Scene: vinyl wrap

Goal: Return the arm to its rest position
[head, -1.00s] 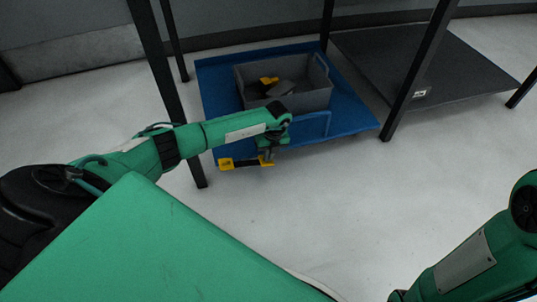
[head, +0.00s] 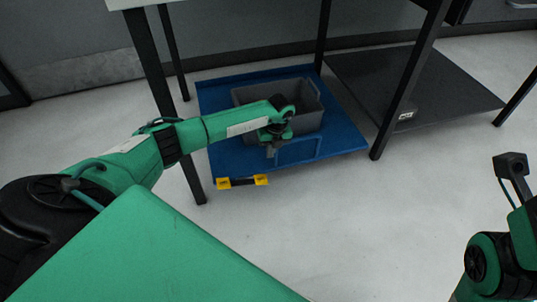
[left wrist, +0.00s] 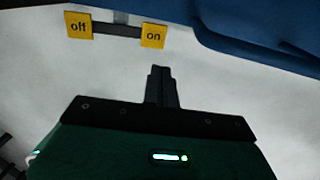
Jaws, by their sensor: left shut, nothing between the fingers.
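My left arm (head: 225,122) reaches in from the left over the front of a blue platform. Its gripper (head: 272,151) is shut and empty, pointing down in front of a grey bin (head: 312,118). In the left wrist view the closed fingers (left wrist: 161,73) hold nothing and have pale floor behind them. My right arm (head: 495,262) is at the lower right edge. A dark part stands up from it, and I cannot make out its fingers.
The blue platform (head: 228,160) lies under a dark-legged table (head: 158,70). A bar with yellow "off" and "on" pads (head: 261,180) is at its front edge; the "on" pad shows in the left wrist view (left wrist: 153,36). A black low shelf (head: 440,95) is right. Floor in front is clear.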

